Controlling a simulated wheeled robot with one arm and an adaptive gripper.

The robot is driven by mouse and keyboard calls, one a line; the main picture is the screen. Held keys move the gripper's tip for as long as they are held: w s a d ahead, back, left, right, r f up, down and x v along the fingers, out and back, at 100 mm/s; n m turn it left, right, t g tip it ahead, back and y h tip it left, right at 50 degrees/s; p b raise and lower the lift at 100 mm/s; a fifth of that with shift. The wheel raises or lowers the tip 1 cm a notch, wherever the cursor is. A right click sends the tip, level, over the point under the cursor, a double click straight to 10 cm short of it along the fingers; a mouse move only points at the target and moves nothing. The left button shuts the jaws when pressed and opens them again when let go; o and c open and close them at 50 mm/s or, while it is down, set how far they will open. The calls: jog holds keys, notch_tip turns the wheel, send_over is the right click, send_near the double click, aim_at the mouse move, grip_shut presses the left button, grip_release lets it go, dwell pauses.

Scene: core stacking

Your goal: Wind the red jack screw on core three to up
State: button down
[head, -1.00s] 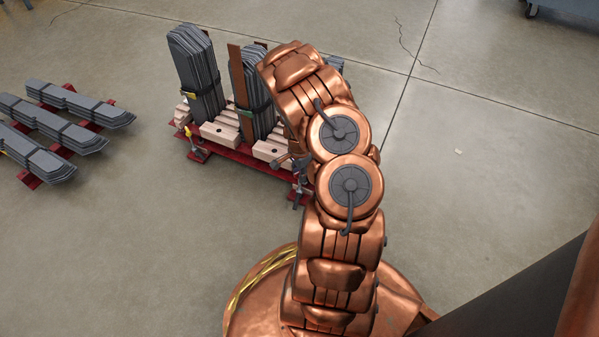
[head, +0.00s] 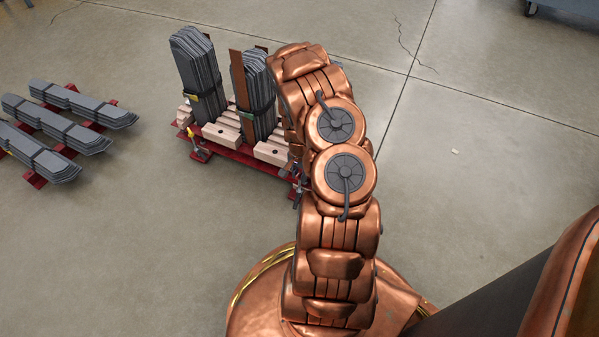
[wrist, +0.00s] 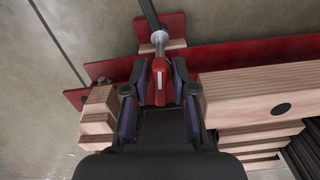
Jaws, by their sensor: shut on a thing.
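In the wrist view my gripper (wrist: 160,82) has its two dark fingers on either side of a red jack screw part (wrist: 159,80) and is shut on it. A silvery screw neck (wrist: 158,40) and a dark rod lie just beyond the red part. In the head view my copper arm covers the gripper and the right end of the core stand. A red base frame (head: 240,160) carries upright grey cores; the left core (head: 197,75) and the middle core (head: 257,95) show. Core three is mostly hidden behind my arm.
Pale wooden blocks (wrist: 255,95) flank my gripper closely in the wrist view, with a red beam (wrist: 255,52) beyond. Grey laminations (head: 55,120) lie on red supports at the left. The floor at the right is clear.

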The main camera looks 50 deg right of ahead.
jog(key=shift+r+n+p, duration=0.15)
jog(key=shift+n+p, duration=1.05)
jog(key=shift+n, duration=0.1)
jog(key=shift+n+p, duration=0.85)
jog(key=shift+n, duration=0.25)
jog(key=shift+f, duration=0.2)
jog(key=shift+r, duration=0.1)
jog(key=shift+n+p, duration=0.4)
jog(key=shift+p, duration=0.1)
jog(key=shift+n+p, duration=1.75)
jog(key=shift+n, duration=0.05)
